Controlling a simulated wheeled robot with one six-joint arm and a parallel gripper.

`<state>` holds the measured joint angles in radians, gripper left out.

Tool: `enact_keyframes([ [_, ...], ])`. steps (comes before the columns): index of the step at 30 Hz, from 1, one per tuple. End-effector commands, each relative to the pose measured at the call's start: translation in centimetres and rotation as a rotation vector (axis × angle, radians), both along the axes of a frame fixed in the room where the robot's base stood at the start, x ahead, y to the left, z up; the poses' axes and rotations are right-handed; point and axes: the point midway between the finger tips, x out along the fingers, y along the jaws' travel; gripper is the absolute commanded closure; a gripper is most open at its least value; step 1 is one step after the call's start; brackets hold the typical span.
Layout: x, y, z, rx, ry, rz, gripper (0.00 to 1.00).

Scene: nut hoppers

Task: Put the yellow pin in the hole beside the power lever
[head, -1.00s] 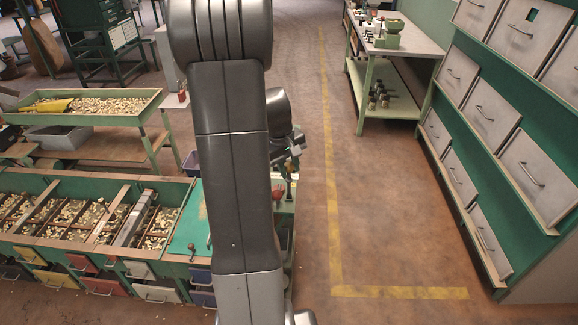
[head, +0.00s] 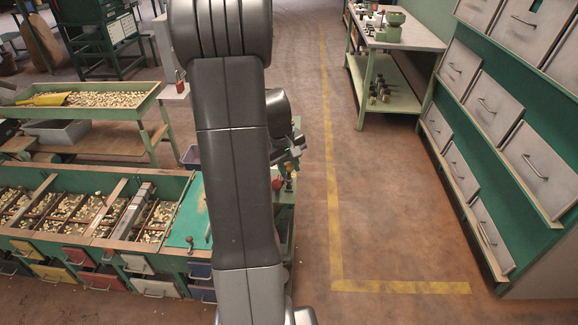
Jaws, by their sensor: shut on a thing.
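My gripper (head: 291,158) shows just right of my dark arm, partly hidden, above the right end of the sorting bench. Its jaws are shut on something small. A small yellow spot (head: 290,168) shows at the fingertips and looks like the yellow pin, but it is too small to be sure. Below it, a red knob (head: 277,184) stands at the bench end, partly behind my arm; it may be the power lever. The hole cannot be made out.
The bench's nut compartments (head: 75,212) lie at left, above several coloured drawers. A nut tray with a yellow scoop (head: 48,99) stands behind. A workbench (head: 425,42) is at the back right, and a cabinet of grey panels (head: 534,165) at right. The floor between is clear.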

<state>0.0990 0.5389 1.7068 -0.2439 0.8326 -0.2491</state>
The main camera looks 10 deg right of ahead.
Motion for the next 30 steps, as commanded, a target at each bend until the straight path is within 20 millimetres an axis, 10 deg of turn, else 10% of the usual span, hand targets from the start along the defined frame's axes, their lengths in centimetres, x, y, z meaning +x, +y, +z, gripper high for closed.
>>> enact_keyframes([
  [26, 0.0, 0.0, -2.4, 0.0, -0.001, 0.0, 0.96],
  [27, 0.0, 0.0, -2.4, 0.0, -0.001, 0.0, 0.64],
  [30, 0.0, 0.0, -2.4, 0.0, -0.001, 0.0, 0.47],
])
